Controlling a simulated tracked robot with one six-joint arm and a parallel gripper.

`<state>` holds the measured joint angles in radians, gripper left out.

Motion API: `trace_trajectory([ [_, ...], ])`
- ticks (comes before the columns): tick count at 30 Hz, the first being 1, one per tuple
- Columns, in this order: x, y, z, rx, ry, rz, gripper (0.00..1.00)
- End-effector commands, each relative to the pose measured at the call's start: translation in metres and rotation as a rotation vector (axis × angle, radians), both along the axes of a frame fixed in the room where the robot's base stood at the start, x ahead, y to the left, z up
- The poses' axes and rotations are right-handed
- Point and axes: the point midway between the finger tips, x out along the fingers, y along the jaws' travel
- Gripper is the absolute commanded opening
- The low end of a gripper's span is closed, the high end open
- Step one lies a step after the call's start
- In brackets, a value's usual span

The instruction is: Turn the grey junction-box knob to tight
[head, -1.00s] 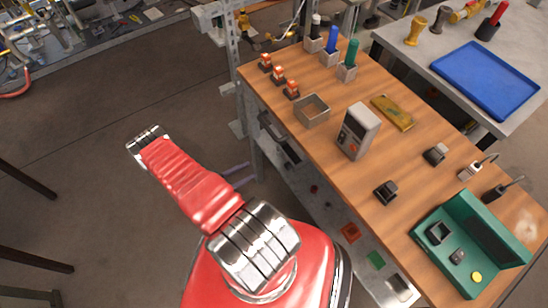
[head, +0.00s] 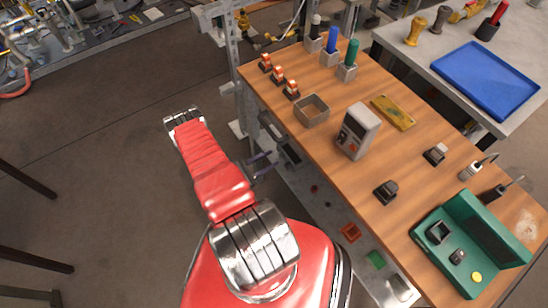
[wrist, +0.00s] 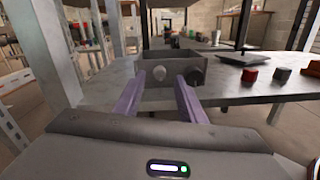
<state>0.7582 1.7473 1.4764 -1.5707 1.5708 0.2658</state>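A grey junction box (wrist: 212,74) stands on the lower shelf in the wrist view. Its front face carries a light grey round knob (wrist: 160,73) and a darker round part (wrist: 194,76) to the right. My gripper (wrist: 160,84) is open, its two purple fingers pointing at the box. The light knob shows between the fingertips; whether they touch it or the box I cannot tell. The right fingertip partly overlaps the darker part. In the head view my gripper (head: 260,163) is beside the bench's left side, low down; the knob is not discernible there. Any tight mark is too small to read.
Metal posts (wrist: 58,50) stand left. The wooden bench top (head: 330,140) overhangs the shelf. Floor left of the bench is open.

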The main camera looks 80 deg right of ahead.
Motion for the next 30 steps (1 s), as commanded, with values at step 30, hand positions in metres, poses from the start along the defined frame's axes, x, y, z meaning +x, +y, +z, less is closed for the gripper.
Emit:
trace_trajectory([
  [30,-0.018,-0.019,0.0,0.0,0.0,0.0,0.09],
])
